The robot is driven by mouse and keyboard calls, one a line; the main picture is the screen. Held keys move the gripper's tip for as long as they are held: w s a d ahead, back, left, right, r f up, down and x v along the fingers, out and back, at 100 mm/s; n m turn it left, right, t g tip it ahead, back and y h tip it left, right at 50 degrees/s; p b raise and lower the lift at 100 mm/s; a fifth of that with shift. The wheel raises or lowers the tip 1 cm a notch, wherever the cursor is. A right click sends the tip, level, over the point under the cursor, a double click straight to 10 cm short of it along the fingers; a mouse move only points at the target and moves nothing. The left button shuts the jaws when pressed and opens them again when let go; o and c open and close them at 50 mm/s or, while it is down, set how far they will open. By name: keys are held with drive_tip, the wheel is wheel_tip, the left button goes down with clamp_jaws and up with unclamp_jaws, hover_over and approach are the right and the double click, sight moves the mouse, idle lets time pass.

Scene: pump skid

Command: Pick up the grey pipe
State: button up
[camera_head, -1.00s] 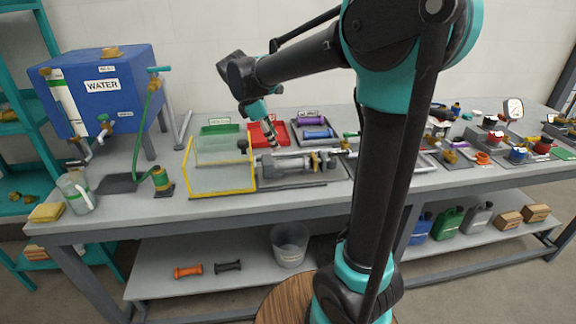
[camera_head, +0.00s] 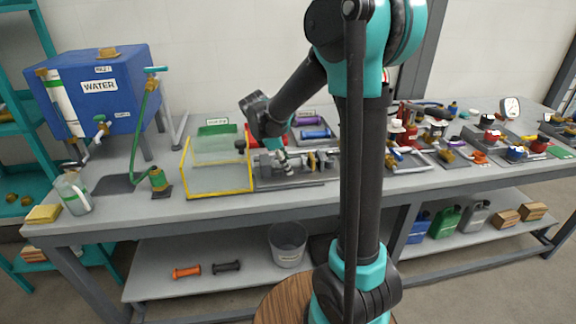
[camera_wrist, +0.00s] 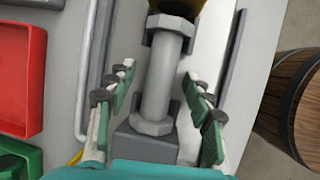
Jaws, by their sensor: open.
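The grey pipe (camera_wrist: 157,85) has a hexagonal nut at each end and lies in line with grey supports in the wrist view. In the head view it is in the pump assembly (camera_head: 300,162) on the bench, partly hidden by my arm. My gripper (camera_wrist: 159,76) is open, with one green-padded finger on each side of the pipe. Gaps show between the pads and the pipe. In the head view my gripper (camera_head: 278,152) is low over the assembly, but its fingers are too small to read there.
A yellow-edged clear guard (camera_head: 216,180) stands left of the assembly. A red tray (camera_wrist: 18,80) and a green tray (camera_wrist: 20,155) lie left in the wrist view. A wooden barrel-like top (camera_wrist: 295,105) is at the right. A blue water tank (camera_head: 100,90) stands far left.

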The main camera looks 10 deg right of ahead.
drive_tip(key=shift+c, duration=0.4)
clamp_jaws()
